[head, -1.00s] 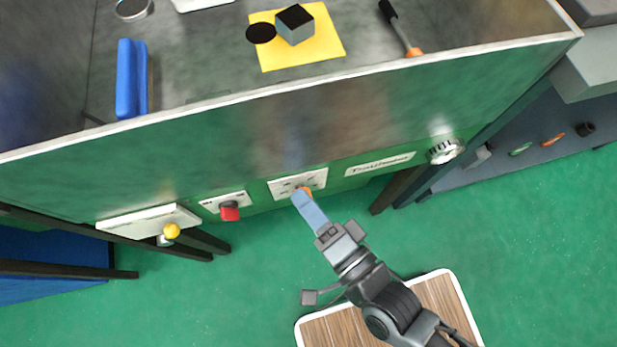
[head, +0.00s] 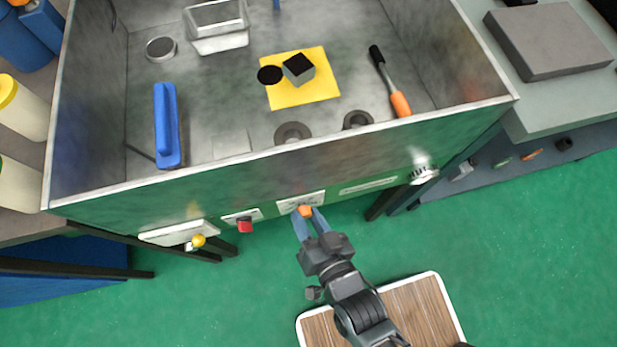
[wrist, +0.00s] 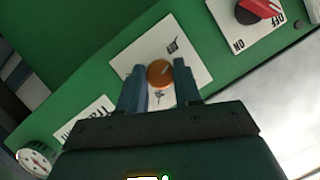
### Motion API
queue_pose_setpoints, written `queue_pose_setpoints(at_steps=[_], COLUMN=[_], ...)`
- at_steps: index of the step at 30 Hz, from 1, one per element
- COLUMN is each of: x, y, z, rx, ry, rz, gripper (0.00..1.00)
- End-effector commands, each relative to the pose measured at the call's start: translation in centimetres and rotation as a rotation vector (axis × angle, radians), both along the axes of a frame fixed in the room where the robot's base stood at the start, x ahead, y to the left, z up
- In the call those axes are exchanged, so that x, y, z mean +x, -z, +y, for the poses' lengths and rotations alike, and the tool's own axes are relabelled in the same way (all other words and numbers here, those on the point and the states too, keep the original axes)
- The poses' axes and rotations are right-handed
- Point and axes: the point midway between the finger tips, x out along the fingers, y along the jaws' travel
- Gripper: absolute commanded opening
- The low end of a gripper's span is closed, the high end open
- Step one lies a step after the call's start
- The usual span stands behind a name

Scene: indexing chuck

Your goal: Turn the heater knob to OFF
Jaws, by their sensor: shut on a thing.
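An orange knob (head: 306,210) sits on a white plate (head: 287,206) on the green front panel. My gripper (wrist: 159,68) is shut on this knob, with one blue finger on each side. In the wrist view the orange knob (wrist: 159,73) shows a pale line on its face, and its plate (wrist: 185,28) carries small dark symbols. To its left in the head view is a red knob (head: 245,225). In the wrist view the red knob (wrist: 258,8) is on a plate marked ON and OFF, apart from my gripper.
A silver dial (head: 423,174) is on the panel's right, past a label plate (head: 368,186). A yellow-knobbed lever (head: 198,241) is at the left. The tub above holds a blue-handled tool (head: 167,125), a yellow sheet (head: 320,92) and an orange-handled tool (head: 400,103).

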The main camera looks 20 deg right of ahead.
Motion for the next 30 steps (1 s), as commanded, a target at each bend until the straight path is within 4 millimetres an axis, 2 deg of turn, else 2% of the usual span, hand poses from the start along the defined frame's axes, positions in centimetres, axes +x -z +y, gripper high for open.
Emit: queue_pose_setpoints(at_steps=[12, 28, 29, 30], x=[0.05, 0.02, 0.02, 0.01], y=[-0.1, -0.03, -0.03, -0.04], z=[0.17, 0.24, 0.24, 0.24], rx=[-0.181, -0.205, -0.205, -0.205], ry=[-0.001, -0.003, -0.003, -0.003], rz=[0.005, 0.005, 0.005, 0.005], gripper=[0.03, 0.03, 0.34, 0.38])
